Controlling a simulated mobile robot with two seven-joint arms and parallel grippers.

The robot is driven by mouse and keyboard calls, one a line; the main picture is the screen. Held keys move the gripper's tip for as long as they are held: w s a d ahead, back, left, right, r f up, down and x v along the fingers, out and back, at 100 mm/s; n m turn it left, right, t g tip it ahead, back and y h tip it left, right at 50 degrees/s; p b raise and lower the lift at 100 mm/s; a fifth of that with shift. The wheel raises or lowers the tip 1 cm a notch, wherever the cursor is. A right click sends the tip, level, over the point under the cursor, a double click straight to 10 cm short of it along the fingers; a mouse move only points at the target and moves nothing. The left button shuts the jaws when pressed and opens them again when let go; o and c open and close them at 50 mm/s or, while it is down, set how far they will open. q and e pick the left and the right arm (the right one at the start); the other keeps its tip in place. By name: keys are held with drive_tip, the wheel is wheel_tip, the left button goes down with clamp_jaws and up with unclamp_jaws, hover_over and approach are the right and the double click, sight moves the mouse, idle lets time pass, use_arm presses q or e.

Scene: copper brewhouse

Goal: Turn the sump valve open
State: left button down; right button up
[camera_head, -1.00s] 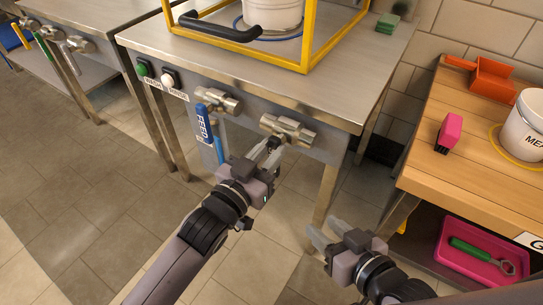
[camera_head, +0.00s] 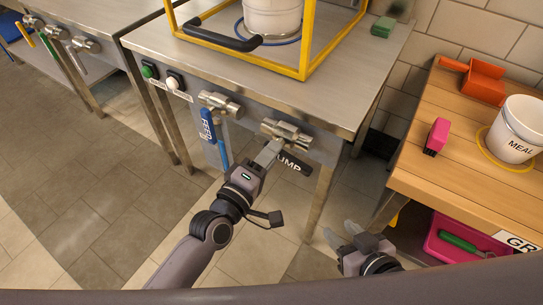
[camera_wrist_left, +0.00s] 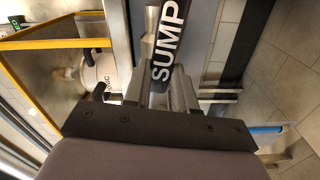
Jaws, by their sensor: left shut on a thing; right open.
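The sump valve (camera_head: 287,134) is a metal body on the front of the steel table, right of the feed valve (camera_head: 219,104). Its dark handle (camera_head: 294,165) slants down and right, with the white letters "UMP" showing. My left gripper (camera_head: 271,151) is shut on the handle close to the valve body and covers part of it. In the left wrist view the "SUMP" label (camera_wrist_left: 168,40) lies just beyond the fingers (camera_wrist_left: 165,88). My right gripper (camera_head: 341,231) is open and empty, low between the table and the wooden bench.
The feed valve's blue handle (camera_head: 208,125) hangs down close to my left gripper. The wooden bench (camera_head: 466,150) at right carries a meal bucket (camera_head: 516,128), pink block (camera_head: 437,136) and orange scoop (camera_head: 484,82). A pink tray (camera_head: 450,250) sits below. The floor at left is clear.

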use_arm(q)
drive_tip(key=c, duration=1.3)
unclamp_jaws()
drive_tip(key=shift+n, duration=0.7)
drive_tip(key=shift+o, duration=1.1)
drive_tip(key=p+v, duration=0.1)
drive_tip(key=v, duration=0.5)
drive_tip(key=shift+p, duration=0.4)
